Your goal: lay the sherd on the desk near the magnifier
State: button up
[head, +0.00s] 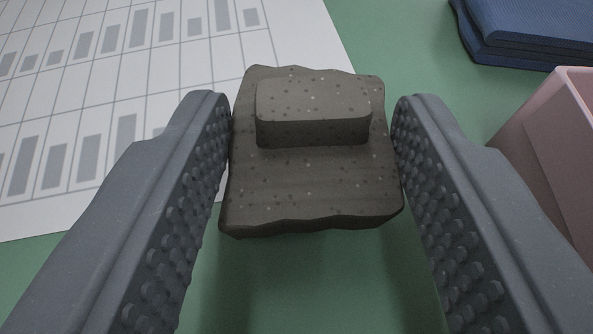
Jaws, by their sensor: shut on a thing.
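A dark brown-grey speckled sherd (300,185) with a raised rounded block on its top face sits between the two fingers of my gripper (314,130). The studded grey fingers press on its left and right sides, so my gripper is shut on it. The sherd appears to be above the green desk (400,60), with shading beneath its near edge; the exact height is hard to tell. No magnifier shows in this view.
A white sheet with a printed grid and grey bars (60,190) lies at the left, partly behind the sherd. A folded blue cloth (530,30) lies at the top right. A pink box (550,145) stands at the right, close to the right finger. Green surface shows between them.

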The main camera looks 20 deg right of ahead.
jog(key=shift+f, duration=0.85)
jog(key=shift+r, duration=0.1)
jog(key=o, duration=1)
jog(key=shift+s+r, duration=0.15)
jog(key=shift+s, duration=0.05)
jog(key=p+v, duration=0.2)
jog(key=v, duration=0.9)
jog(key=shift+s+a, duration=0.2)
jog(key=shift+s, duration=0.05)
jog(key=shift+r, duration=0.1)
